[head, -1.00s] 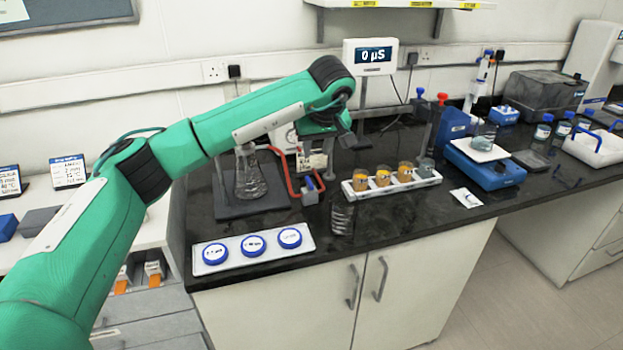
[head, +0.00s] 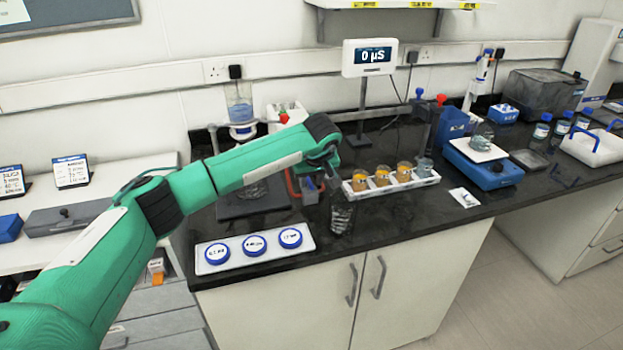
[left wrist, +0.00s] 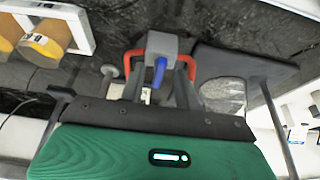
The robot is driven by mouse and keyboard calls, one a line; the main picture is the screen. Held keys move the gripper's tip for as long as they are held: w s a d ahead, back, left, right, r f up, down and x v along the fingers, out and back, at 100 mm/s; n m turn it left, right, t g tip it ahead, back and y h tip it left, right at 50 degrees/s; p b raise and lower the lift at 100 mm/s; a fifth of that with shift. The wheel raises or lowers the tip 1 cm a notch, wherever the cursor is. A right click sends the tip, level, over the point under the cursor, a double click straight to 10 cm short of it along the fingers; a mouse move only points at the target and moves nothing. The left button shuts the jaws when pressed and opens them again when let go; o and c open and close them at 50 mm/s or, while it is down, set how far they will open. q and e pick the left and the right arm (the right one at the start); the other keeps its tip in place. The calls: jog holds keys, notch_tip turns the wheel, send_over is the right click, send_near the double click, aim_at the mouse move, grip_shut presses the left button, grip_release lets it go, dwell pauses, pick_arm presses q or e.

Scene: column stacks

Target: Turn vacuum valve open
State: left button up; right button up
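The vacuum valve is a grey block (left wrist: 158,45) with a blue handle (left wrist: 158,72) and red tubing (left wrist: 134,58) on both sides in the left wrist view. In the head view the valve (head: 309,192) sits on the black bench, partly hidden by my arm. My left gripper (left wrist: 160,84) is open, its two dark fingers apart on either side of the blue handle; I cannot tell whether they touch it. The glass flask (left wrist: 224,95) stands beside the valve on a dark stand base (head: 232,210). My right gripper is not in view.
A white rack (head: 424,181) with several jars stands right of the valve. A clear glass vessel (head: 342,216) is close in front of the gripper. A white tray with blue-capped discs (head: 218,267) lies at the front edge. A display (head: 370,57) stands behind.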

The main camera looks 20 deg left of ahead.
pick_arm(q)
grip_shut()
